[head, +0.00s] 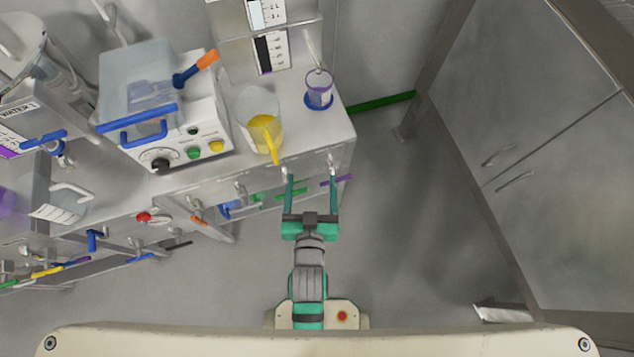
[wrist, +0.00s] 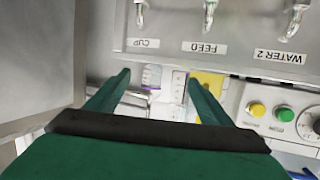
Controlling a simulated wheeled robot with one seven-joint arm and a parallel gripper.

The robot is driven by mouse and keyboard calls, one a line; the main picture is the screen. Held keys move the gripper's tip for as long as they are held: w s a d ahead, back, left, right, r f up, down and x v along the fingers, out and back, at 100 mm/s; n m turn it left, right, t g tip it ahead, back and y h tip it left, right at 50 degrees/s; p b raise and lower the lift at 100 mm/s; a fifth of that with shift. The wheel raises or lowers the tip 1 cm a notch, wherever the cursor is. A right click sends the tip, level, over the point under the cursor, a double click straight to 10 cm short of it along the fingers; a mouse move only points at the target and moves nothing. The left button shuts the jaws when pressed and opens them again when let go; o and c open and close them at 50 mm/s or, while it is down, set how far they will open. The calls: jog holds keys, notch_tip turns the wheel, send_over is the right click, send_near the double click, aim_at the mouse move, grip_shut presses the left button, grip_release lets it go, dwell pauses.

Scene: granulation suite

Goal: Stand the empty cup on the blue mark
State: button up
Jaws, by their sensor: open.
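A small clear cup (head: 319,82) with a purple tint stands upright near the right end of the bench in the head view. A blue round mark (head: 318,103) shows around its foot. Whether the cup is empty is hard to tell. My gripper (head: 311,177) is open and empty, in front of the bench edge, short of the cup and apart from it. In the wrist view the cup (wrist: 151,77) appears small, beyond and between the open fingertips (wrist: 158,77), below a label reading CUP.
A clear jug with yellow contents and a yellow handle (head: 265,132) stands left of the cup. A white machine (head: 180,140) with buttons is farther left. A dispenser with taps (wrist: 210,22) rises behind.

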jog(key=d+f+v, duration=0.1)
jog(key=v, duration=1.7)
jog(key=shift+s+d+t, duration=0.3)
jog(key=shift+s+d, duration=0.05)
jog(key=shift+s, duration=0.2)
jog(key=shift+f, duration=0.1)
